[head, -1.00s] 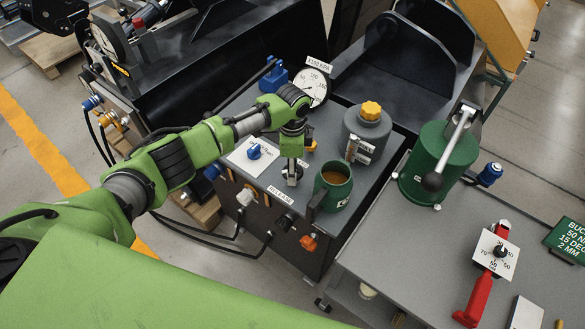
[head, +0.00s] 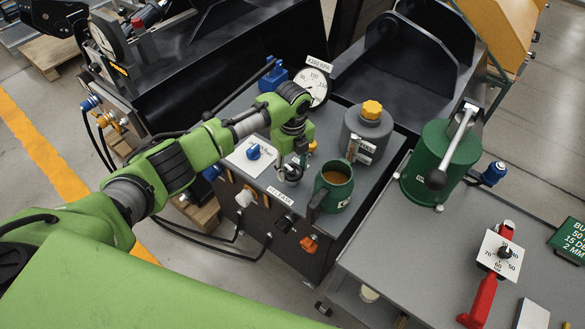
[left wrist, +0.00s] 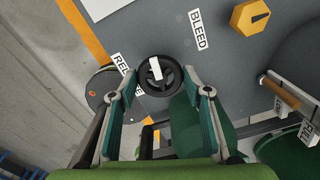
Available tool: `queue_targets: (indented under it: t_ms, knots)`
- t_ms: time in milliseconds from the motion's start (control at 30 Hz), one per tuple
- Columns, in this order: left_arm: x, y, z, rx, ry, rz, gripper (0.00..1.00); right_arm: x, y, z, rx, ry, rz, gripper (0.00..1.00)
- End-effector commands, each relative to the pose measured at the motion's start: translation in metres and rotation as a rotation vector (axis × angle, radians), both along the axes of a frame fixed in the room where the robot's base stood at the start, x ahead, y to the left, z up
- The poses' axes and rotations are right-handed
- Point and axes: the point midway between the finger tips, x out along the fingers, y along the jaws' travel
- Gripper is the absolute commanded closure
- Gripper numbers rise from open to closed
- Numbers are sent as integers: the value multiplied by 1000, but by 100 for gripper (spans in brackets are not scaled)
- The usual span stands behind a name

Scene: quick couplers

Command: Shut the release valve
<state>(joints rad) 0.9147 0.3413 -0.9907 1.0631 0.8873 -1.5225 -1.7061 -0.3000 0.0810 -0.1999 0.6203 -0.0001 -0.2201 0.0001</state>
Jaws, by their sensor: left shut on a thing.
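The release valve's dark round handwheel (head: 290,176) with a white bar on it sits on the grey panel top behind the RELEASE label (head: 280,197). It also shows in the left wrist view (left wrist: 160,77), its white bar slightly tilted. My left gripper (head: 297,163) is down at the handwheel. In the left wrist view its green fingers (left wrist: 160,88) stand on both sides of the wheel, shut on it. The RELEASE label (left wrist: 122,72) is partly covered there. My right gripper is out of view.
A green jug (head: 340,180) of brown liquid stands close to the right of the gripper. A grey canister (head: 362,135) with a yellow cap, a pressure gauge (head: 314,87) and a blue selector (head: 254,152) are nearby. A yellow knob (left wrist: 258,17) sits by the BLEED label (left wrist: 198,30).

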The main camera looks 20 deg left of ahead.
Motion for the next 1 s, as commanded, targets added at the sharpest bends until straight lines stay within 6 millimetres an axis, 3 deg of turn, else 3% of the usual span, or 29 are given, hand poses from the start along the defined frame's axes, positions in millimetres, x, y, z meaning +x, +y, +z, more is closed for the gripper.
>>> queue_targets:
  t_ms: [1000]
  knots:
    - [3, -1, 1, 0, -5, -966, 77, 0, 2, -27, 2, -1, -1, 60]
